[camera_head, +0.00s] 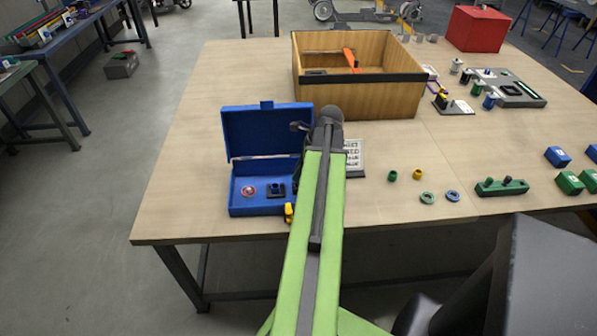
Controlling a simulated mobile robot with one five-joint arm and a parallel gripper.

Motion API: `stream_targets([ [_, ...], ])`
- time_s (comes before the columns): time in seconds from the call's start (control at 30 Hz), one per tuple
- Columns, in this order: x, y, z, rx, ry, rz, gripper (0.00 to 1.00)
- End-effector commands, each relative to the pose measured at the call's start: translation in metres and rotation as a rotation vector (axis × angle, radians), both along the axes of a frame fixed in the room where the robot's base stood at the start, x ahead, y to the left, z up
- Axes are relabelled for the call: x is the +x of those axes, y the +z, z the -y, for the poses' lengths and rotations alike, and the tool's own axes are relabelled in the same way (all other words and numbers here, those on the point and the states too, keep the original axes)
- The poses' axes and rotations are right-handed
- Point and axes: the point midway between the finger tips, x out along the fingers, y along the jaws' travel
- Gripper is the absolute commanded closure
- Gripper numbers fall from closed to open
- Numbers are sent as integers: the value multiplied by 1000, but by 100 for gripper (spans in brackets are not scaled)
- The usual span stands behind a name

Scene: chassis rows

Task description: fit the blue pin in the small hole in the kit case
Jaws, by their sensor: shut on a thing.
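The kit case (240,207) is an open blue box near the table's left front edge, with its lid raised at the back. Inside it I see a pinkish round piece (249,190) and a dark square piece (276,191) with a blue and black centre. My gripper (302,168) shows only as a dark edge at the case's right side, mostly behind my green arm. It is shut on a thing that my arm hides. I cannot make out the blue pin or the small hole.
A grey plate with lettering (354,158) lies right of my arm. A wooden bin (355,101) stands behind. Small green and blue rings (428,198), a green block (502,187) and blue blocks (557,156) lie to the right. A yellow and black piece (289,212) is by the case.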

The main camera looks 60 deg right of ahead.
Motion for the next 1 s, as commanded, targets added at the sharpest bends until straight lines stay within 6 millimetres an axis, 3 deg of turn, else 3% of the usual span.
stream_targets([
  [0.87,0,-28,0,0,0,0,100],
  [0.9,0,-28,0,0,0,0,79],
  [1.0,0,-27,0,0,0,0,66],
])
